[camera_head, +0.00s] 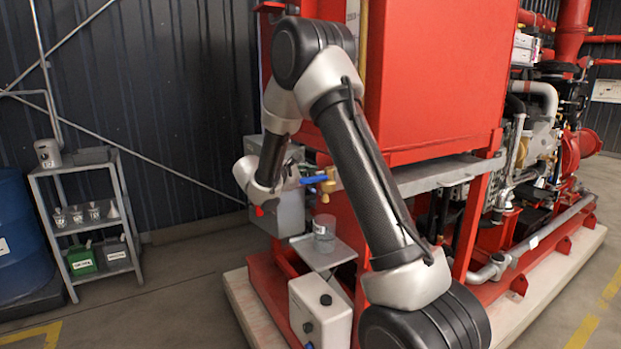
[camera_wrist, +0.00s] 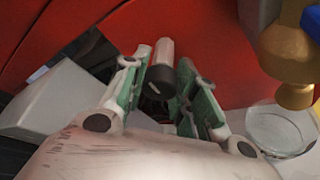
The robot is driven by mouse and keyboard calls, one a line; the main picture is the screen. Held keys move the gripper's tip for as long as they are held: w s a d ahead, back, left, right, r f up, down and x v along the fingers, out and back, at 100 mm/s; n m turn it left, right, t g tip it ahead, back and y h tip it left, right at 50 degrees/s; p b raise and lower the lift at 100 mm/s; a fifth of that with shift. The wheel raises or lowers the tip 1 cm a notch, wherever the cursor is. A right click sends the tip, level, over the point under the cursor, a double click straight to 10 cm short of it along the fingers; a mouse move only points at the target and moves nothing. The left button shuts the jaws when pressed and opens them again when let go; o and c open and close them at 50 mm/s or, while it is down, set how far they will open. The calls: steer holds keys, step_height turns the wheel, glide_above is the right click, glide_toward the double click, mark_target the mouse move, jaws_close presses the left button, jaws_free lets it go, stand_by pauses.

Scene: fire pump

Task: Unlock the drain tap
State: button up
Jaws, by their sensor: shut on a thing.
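The brass drain tap (camera_head: 327,184) with its blue handle (camera_head: 314,179) sticks out below the red tank. In the wrist view the tap (camera_wrist: 296,92) is at the upper right, its blue handle (camera_wrist: 300,66) partly cut off. My gripper (camera_wrist: 166,88) has green-padded fingers on both sides of a small pale cylinder with a dark, marked end (camera_wrist: 161,78), and is shut on it. The cylinder is to the left of the tap; what it belongs to is not clear. In the head view my wrist is left of the tap and the fingertips are hard to make out.
A clear cup (camera_head: 324,229) stands on a small metal shelf (camera_head: 330,256) under the tap. The red tank (camera_head: 440,75) is close above. A grey rack (camera_head: 85,215) and blue drum (camera_head: 20,237) stand left; floor between is clear.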

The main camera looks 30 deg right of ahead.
steer(key=n+g, duration=0.2)
steer(key=n, duration=0.1)
steer(key=n+g, duration=0.2)
steer(key=n, duration=0.2)
steer(key=shift+g, duration=0.4)
steer(key=n+g, duration=0.2)
steer(key=n, duration=0.1)
steer(key=shift+n+g, duration=0.3)
steer(key=shift+n, duration=0.1)
steer(key=shift+n+g+h, duration=0.4)
steer(key=shift+n+g, duration=0.5)
steer(key=shift+n, duration=0.6)
steer(key=o, duration=1.1)
steer(key=shift+c, duration=0.2)
